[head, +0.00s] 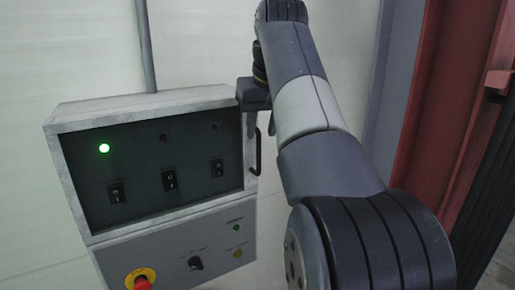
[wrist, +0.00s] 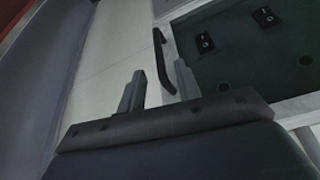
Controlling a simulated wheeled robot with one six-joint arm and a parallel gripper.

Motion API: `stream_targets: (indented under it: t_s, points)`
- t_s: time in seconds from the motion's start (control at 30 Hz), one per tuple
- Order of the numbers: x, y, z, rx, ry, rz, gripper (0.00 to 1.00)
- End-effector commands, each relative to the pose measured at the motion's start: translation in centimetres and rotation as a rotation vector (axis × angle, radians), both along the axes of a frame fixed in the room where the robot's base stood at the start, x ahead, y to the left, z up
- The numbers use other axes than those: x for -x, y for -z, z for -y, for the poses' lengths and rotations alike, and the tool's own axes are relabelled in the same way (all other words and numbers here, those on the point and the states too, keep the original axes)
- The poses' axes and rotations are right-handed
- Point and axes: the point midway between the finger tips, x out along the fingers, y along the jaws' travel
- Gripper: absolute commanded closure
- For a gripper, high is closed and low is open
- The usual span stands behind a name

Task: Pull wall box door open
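The wall box (head: 150,108) is a pale grey case with a dark front panel, in the left half of the head view. Its framed front door appears shut. A black bar handle (head: 257,152) stands at the door's right edge; it also shows in the wrist view (wrist: 161,58). My gripper (head: 260,128) is at the upper right edge of the box, partly hidden by my arm. The handle lies just beyond the fingertips, roughly in line with the gap; contact cannot be told.
Below the box is a grey control panel (head: 172,250) with a red button (head: 141,283) on a yellow disc and a knob. A grey conduit (head: 147,45) rises above the box. Red steelwork (head: 455,100) stands at the right.

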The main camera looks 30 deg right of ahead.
Motion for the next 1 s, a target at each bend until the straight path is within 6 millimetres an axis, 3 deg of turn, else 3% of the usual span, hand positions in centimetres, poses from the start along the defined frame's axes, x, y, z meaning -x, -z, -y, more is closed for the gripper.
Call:
stream_targets:
  t_s: [0.1,0.3,0.73,1.0]
  points:
    - [-0.8,2.3,0.1,-0.001,-0.001,-0.003,0.67]
    - [-1.9,4.8,0.3,0.000,-0.001,-0.001,0.67]
    - [-2.3,5.7,0.4,0.001,-0.001,0.001,0.67]
    - [-2.3,5.7,0.4,0.001,-0.001,0.001,0.90]
